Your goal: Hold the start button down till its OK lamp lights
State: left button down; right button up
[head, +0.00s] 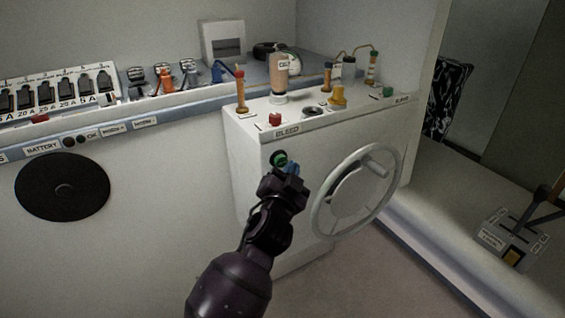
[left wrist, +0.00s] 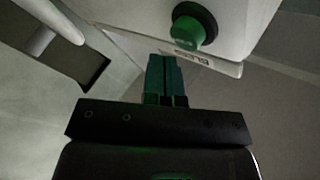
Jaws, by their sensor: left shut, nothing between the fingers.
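A green round push button (head: 279,158) with a dark collar sits on the front face of the white console, below the BLEED label. It also shows in the left wrist view (left wrist: 188,32). No start label on it is readable. My left gripper (head: 291,169) is just below and right of the button in the head view, shut and empty. In the left wrist view its fingertips (left wrist: 164,62) appear apart from the button. My right gripper is not in view.
A grey handwheel (head: 357,190) stands out from the console front, close right of my gripper. A lever box (head: 511,238) is at the far right.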

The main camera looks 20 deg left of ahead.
pick_arm(q)
jog(key=s+d, duration=0.1)
jog(key=d, duration=0.1)
jog(key=s+d, duration=0.2)
dwell(0.8)
jog(key=s+a+f+n+g+h, duration=0.1)
jog(key=s+a+f+g, duration=0.3)
jog(key=s+f, duration=0.9)
jog(key=s+a+f+n+g+h, duration=0.1)
jog(key=s+a+f+n+g, duration=0.3)
jog(key=s+a+f, duration=0.4)
jog(key=s+f, duration=0.5)
jog(key=f, duration=0.4)
jog(key=shift+s, duration=0.1)
